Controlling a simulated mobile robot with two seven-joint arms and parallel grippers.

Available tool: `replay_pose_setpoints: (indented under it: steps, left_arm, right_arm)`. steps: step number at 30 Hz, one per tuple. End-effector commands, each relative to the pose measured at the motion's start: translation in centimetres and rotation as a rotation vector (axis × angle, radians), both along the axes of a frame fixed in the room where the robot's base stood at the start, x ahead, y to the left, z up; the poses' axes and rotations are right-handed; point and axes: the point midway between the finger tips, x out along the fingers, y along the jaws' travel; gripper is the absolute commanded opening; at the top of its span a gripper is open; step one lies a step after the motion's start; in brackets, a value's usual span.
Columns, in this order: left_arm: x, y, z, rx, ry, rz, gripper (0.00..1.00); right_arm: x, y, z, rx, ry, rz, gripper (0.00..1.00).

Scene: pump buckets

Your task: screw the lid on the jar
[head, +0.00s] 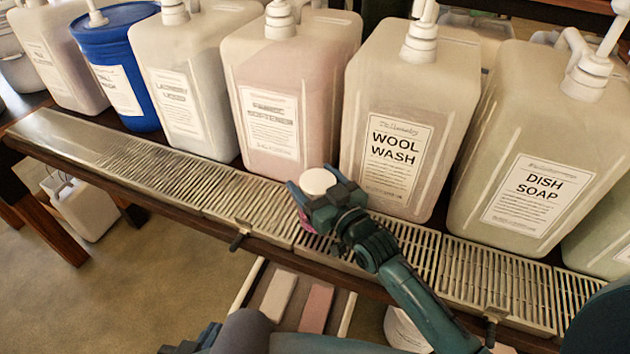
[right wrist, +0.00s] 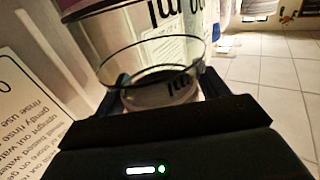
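My right gripper (head: 318,190) is over the slatted grating in front of the fabric softener container. Its fingers stand on both sides of a round white lid-like disc (head: 318,181). In the right wrist view a clear glass jar (right wrist: 150,75) is between the fingers (right wrist: 160,95) and looks gripped. A pale round surface shows through its glass; whether the lid is seated or threaded cannot be told. A small part of my left gripper (head: 195,343) shows at the bottom edge. Its fingers are too cut off to read.
Large pump containers stand in a row behind, including wool wash (head: 415,100), dish soap (head: 540,130) and fabric softener (head: 285,80). The metal grating (head: 190,165) runs in front with a clear left stretch. An open drawer-like tray (head: 250,290) is below it.

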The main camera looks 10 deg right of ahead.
Motion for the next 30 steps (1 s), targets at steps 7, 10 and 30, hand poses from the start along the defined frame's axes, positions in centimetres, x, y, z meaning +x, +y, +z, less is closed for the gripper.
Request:
replay_pose_setpoints:
  steps: [7, 10, 30]
  left_arm:
    - [-0.04, 0.10, -0.02, 0.007, -0.001, -0.006, 0.00]
    - [-0.05, 0.11, -0.02, 0.007, -0.001, -0.008, 0.00]
    - [-0.01, -0.06, 0.03, 0.001, -0.001, -0.004, 0.00]
  right_arm:
    - [-0.01, -0.02, -0.01, 0.000, 0.000, 0.000, 0.52]
    - [-0.02, -0.02, -0.02, 0.000, 0.000, 0.000, 0.44]
    - [-0.02, -0.03, -0.01, 0.000, 0.000, 0.000, 0.90]
